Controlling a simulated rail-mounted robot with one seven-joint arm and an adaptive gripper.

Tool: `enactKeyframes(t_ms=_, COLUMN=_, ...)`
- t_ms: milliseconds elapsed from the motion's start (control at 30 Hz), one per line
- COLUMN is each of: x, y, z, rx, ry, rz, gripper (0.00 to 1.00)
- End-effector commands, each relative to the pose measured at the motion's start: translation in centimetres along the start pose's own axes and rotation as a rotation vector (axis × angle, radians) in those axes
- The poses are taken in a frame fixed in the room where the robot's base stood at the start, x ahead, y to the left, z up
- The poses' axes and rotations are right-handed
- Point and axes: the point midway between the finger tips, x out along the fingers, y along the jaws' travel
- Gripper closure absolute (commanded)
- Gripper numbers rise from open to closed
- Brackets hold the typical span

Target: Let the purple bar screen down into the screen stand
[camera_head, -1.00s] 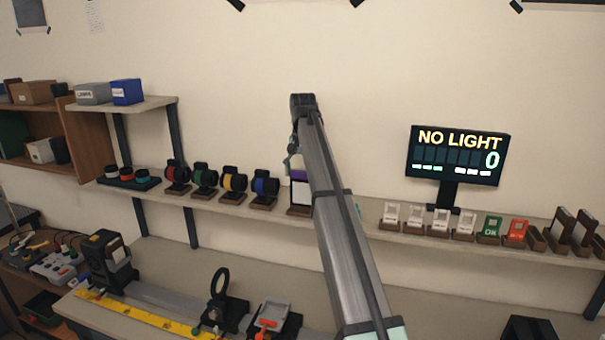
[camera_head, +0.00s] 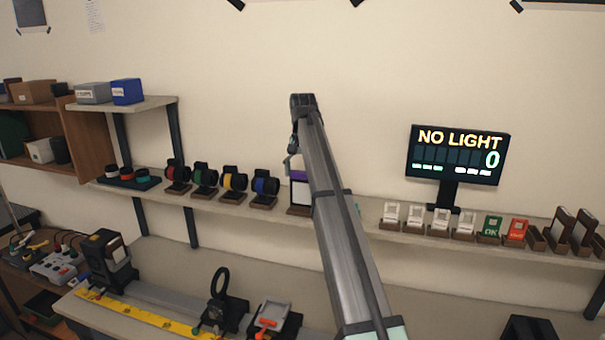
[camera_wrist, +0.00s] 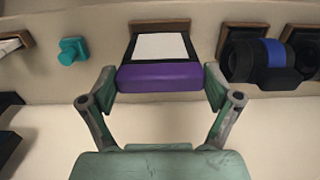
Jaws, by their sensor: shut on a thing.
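The purple bar screen (camera_wrist: 160,76) is between the two fingers of my gripper (camera_wrist: 160,82), which is shut on its purple bar in the wrist view. Its white panel with a dark frame points away from the gripper toward the wooden screen stand (camera_wrist: 159,24). In the head view the screen (camera_head: 299,190) shows left of my arm, appearing upright over the wooden stand (camera_head: 298,211) on the shelf. My arm covers its right part and most of the gripper. How deep the lower edge sits in the stand cannot be told.
Several coloured ring holders, with the blue one (camera_head: 265,186) nearest, stand left of the screen on the shelf (camera_head: 375,216). A teal knob-like piece (camera_wrist: 73,50) lies on the other side. White cards and a "NO LIGHT" display (camera_head: 457,155) are farther right.

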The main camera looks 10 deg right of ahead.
Motion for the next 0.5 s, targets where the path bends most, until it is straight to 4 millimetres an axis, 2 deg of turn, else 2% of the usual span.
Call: enactKeyframes(t_ms=500, x=0.73, y=0.00, z=0.00, rx=0.000, ry=0.000, rz=0.000, gripper=0.69)
